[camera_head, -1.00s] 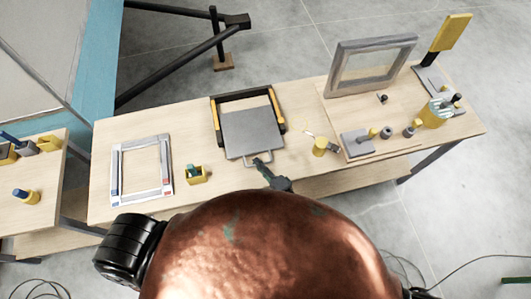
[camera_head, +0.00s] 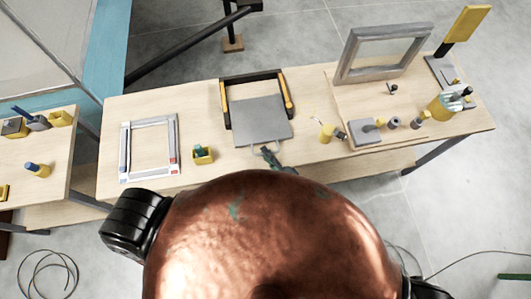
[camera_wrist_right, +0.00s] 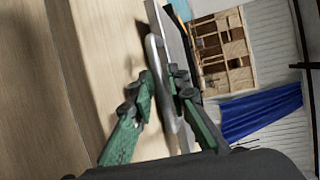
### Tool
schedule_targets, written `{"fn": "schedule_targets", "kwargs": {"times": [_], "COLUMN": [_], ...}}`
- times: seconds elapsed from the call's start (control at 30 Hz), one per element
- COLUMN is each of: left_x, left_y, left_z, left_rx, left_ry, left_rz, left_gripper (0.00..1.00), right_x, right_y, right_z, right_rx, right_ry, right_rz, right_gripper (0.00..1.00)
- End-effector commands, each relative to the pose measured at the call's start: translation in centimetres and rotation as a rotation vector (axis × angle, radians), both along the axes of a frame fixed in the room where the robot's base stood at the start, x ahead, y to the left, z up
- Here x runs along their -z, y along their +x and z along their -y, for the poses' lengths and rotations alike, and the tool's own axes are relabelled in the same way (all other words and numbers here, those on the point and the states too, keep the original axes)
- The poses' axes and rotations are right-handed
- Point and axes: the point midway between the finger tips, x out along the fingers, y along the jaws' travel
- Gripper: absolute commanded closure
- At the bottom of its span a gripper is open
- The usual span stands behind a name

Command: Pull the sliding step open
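The sliding step (camera_head: 262,120) is a grey flat panel in a dark frame (camera_head: 224,100) with yellow side strips, on the wooden table. The panel sticks out past the frame's front ends, and a gap of bare wood shows behind it. My right gripper (camera_head: 267,152) is at the small handle on the panel's front edge. In the right wrist view the grey handle bar (camera_wrist_right: 158,62) runs between the green fingers of my right gripper (camera_wrist_right: 160,82), which look closed around it. The panel edge is just beyond. My left gripper is not in view.
A grey rectangular frame (camera_head: 125,155) and a small yellow holder (camera_head: 203,154) lie left of the step. A coiled cable (camera_head: 48,273) lies on the floor.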

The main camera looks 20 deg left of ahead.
Motion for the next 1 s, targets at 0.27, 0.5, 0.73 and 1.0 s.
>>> {"fn": "schedule_targets", "kwargs": {"times": [0.27,0.5,0.73,1.0], "left_x": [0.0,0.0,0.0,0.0], "left_y": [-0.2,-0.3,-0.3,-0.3], "left_z": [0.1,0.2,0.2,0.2], "left_rx": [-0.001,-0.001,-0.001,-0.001], "left_ry": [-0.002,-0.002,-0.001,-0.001], "left_rz": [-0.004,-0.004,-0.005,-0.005], "left_gripper": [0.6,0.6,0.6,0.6], "right_x": [-0.7,-1.6,-2.0,-2.1], "right_y": [-2.9,-5.7,-7.0,-7.2], "right_z": [3.7,7.3,8.9,9.1], "right_rx": [0.0,-0.001,0.0,0.0], "right_ry": [-0.003,-0.002,-0.001,-0.001], "right_rz": [-0.001,-0.002,-0.001,-0.001], "right_gripper": [0.84,0.84,0.84,0.84]}}
